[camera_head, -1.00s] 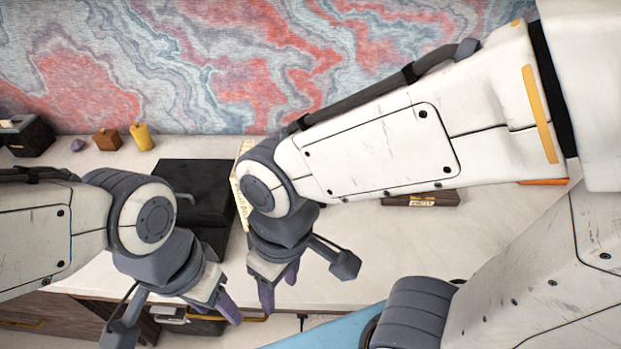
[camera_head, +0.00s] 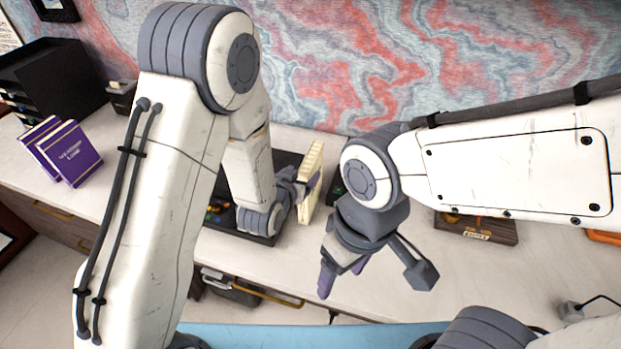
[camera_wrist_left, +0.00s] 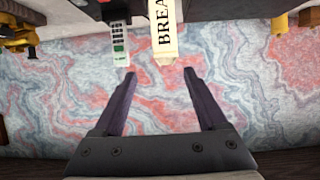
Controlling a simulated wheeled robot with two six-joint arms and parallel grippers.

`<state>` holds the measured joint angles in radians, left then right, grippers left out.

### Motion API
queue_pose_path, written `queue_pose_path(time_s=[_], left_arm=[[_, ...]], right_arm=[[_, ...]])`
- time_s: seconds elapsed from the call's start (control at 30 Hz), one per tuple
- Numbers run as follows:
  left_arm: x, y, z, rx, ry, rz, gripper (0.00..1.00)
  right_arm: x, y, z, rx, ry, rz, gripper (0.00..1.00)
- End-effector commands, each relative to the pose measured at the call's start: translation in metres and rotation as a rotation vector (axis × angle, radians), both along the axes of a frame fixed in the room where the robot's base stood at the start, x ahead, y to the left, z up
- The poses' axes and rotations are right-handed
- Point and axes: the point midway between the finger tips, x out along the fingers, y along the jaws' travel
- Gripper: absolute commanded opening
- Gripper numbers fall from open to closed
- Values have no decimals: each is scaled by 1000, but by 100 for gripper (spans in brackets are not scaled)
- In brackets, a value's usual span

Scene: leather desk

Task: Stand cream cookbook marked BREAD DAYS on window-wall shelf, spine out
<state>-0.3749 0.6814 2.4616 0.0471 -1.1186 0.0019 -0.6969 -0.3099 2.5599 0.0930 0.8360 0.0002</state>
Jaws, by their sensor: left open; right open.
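The cream cookbook (camera_head: 311,186) stands upright on the desk at the right side of a black case. In the left wrist view its cream spine (camera_wrist_left: 163,32) shows the letters BREA, with the rest cut off at the top edge. My left gripper (camera_head: 308,187) is open beside the book in the head view. In the left wrist view its two purple fingers (camera_wrist_left: 158,72) are spread, with the spine beyond and between their tips; I see no grip on it. My right gripper (camera_head: 340,275) is open and empty, lower and to the right. The window-wall shelf is not recognisable in these frames.
The black case (camera_head: 282,160) is partly behind my left arm. Purple books (camera_head: 72,153) and a black letter tray (camera_head: 55,80) stand at the left.

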Motion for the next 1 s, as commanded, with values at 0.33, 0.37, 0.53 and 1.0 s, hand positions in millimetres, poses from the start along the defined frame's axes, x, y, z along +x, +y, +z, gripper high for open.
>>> queue_pose_path(time_s=[0.33,0.37,0.53,1.0], left_arm=[[35,-3,-9,-18,-60,14,75],[39,-5,-11,-18,-59,14,75],[52,-9,-17,-17,-60,12,75],[97,-22,-35,-17,-59,12,75]], right_arm=[[0,0,15,0,0,-1,70],[0,0,16,0,0,-1,70],[0,0,19,0,0,-1,70],[0,0,46,0,0,-2,70]])
